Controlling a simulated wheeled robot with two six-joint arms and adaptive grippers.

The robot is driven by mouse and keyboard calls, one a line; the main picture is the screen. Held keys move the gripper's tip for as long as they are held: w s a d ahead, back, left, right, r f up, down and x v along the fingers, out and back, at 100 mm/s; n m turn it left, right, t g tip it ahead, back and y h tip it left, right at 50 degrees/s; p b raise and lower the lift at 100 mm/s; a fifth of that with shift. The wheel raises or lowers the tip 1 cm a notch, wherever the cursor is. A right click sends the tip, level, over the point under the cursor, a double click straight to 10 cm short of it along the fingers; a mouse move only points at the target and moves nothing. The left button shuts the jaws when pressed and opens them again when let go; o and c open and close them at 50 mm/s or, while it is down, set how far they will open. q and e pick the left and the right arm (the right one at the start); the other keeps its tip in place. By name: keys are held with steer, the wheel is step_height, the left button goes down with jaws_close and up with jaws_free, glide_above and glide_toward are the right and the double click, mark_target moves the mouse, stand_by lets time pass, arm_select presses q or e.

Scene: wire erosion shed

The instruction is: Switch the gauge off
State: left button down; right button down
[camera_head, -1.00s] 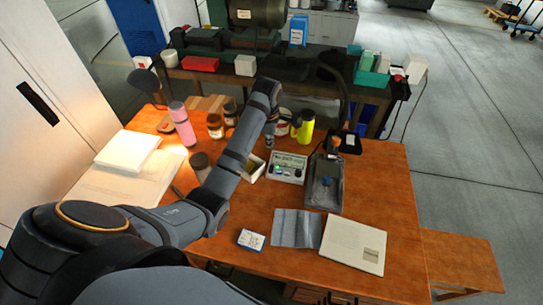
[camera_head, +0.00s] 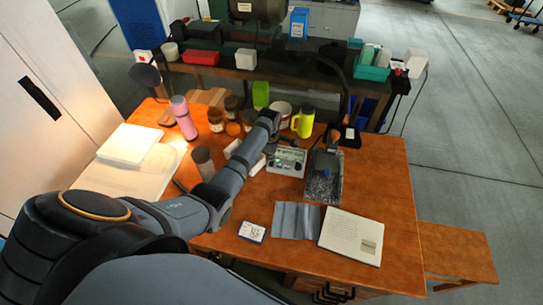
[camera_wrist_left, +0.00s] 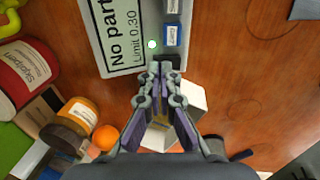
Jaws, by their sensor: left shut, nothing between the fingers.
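The gauge (camera_head: 286,161) is a small grey box with a display and controls, on the wooden table in the head view. My right gripper is not in view.
A grey cloth (camera_head: 296,220) and an open booklet (camera_head: 352,235) lie in front. A white box (camera_wrist_left: 188,102) sits under the gripper.

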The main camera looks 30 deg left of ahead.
arm_select(q)
steer(key=shift+f, duration=0.35)
steer(key=shift+w+f, duration=0.15)
steer(key=shift+f, duration=0.1)
steer(key=shift+s+d+p, duration=0.2)
steer(key=shift+s+p, duration=0.65)
steer(key=shift+p, duration=0.45)
